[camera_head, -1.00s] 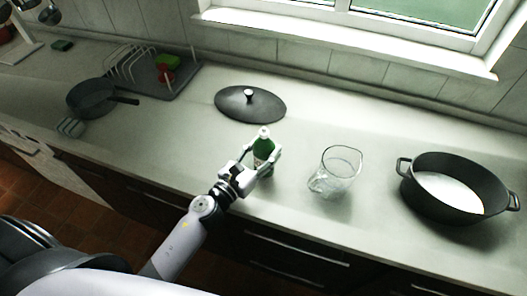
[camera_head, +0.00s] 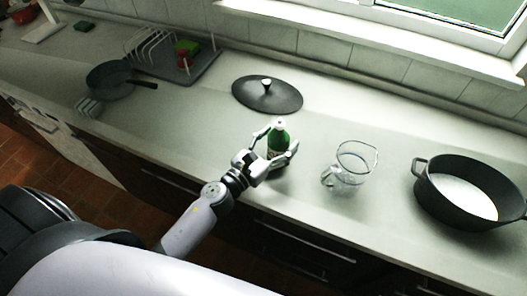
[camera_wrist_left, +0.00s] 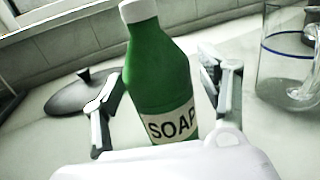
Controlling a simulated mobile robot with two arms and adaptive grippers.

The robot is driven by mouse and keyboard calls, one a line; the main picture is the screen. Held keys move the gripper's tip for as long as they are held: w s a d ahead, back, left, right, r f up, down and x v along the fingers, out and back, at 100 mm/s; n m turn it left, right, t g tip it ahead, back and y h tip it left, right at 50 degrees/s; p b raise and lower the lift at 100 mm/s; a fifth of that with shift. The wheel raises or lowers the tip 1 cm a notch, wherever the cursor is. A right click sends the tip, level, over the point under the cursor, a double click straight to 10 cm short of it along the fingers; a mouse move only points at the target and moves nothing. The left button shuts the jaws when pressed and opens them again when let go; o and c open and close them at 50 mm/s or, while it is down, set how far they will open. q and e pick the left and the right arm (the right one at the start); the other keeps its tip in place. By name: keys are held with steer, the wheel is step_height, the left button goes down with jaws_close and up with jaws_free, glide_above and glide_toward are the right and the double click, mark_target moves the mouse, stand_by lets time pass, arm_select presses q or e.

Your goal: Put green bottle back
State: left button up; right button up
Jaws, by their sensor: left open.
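The green bottle (camera_head: 279,139) with a white cap stands upright on the counter near its front edge. In the left wrist view the green bottle (camera_wrist_left: 160,70) is large and close, with a label reading "SOAP". My left gripper (camera_head: 277,146) is open, with one finger on each side of the bottle. The bottle's base is hidden behind the gripper body. My right gripper is not in view.
A glass jug (camera_head: 352,168) stands right of the bottle, and a black pot (camera_head: 428,192) with white contents is farther right. A black lid (camera_head: 267,96) lies behind the bottle. A pan (camera_head: 112,80) and a dish rack (camera_head: 205,66) are at left. Counter left of the bottle is clear.

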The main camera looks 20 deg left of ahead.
arm_select(q)
steer(key=b+v, duration=0.4)
steer(key=v, duration=0.8)
steer(key=shift+b, duration=0.35)
